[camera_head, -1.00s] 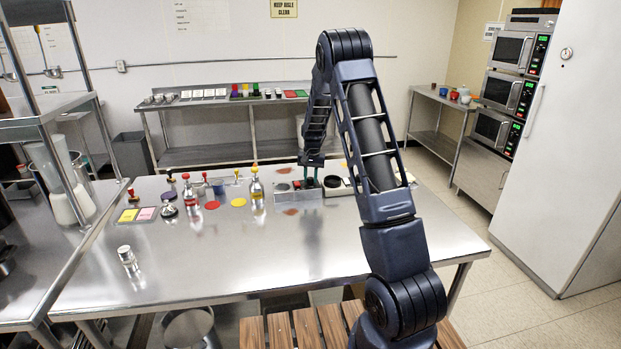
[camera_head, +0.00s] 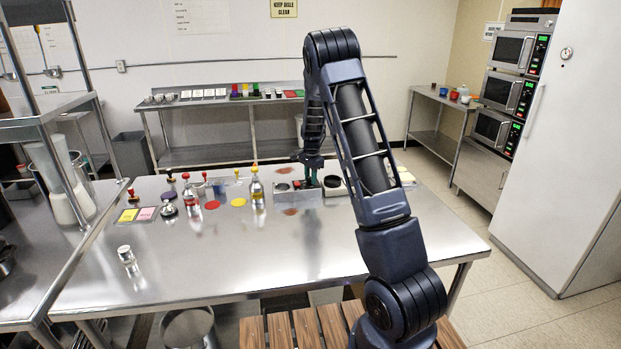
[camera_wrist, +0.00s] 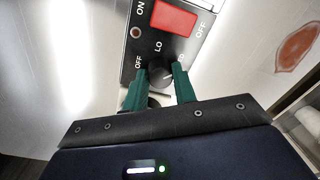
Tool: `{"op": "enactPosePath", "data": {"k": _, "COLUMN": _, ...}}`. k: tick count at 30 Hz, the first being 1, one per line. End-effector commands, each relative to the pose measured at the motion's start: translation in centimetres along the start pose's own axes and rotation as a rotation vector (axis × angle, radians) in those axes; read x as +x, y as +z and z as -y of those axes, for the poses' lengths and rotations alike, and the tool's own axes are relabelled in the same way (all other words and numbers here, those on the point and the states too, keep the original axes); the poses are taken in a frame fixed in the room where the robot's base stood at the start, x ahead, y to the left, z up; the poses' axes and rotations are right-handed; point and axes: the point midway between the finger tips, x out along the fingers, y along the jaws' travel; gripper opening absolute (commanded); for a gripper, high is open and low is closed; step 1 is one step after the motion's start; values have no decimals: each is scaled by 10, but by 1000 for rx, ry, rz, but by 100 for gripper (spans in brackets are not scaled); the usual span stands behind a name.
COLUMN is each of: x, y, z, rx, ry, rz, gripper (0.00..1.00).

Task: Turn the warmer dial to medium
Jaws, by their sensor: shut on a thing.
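The warmer (camera_head: 284,198) is a small grey metal box on the steel table. Its panel (camera_wrist: 130,60) shows in the wrist view, with a red switch (camera_wrist: 173,18) between ON and OFF marks. Below it is a dark round dial (camera_wrist: 160,74) with OFF and LO marks around it; another mark at its right is partly hidden by a finger. My gripper (camera_wrist: 160,84) has its green fingers on both sides of the dial and is shut on it. The dial's pointer setting cannot be made out. In the head view my gripper (camera_head: 308,181) is down at the warmer.
The table's front middle (camera_head: 270,255) is clear.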

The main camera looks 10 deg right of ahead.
Motion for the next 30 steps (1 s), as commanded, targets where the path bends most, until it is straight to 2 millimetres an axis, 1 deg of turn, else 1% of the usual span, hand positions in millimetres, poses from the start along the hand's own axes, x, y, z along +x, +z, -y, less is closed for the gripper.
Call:
{"op": "enactPosePath", "data": {"k": 6, "x": -1, "y": -1, "z": 1, "rx": 33, "ry": -3, "rz": -4, "gripper": 4}}
{"op": "enactPosePath", "data": {"k": 17, "x": -1, "y": -1, "z": 1, "rx": 36, "ry": -3, "rz": -4, "gripper": 4}}
{"op": "enactPosePath", "data": {"k": 18, "x": -1, "y": -1, "z": 1, "rx": 36, "ry": -3, "rz": -4, "gripper": 29}}
{"op": "enactPosePath", "data": {"k": 20, "x": -1, "y": -1, "z": 1, "rx": 35, "ry": -3, "rz": -4, "gripper": 41}}
{"op": "enactPosePath", "data": {"k": 21, "x": -1, "y": -1, "z": 1, "rx": 35, "ry": -3, "rz": -4, "gripper": 49}}
{"op": "enactPosePath", "data": {"k": 30, "x": -1, "y": 0, "z": 0, "rx": 35, "ry": -1, "rz": -3, "gripper": 49}}
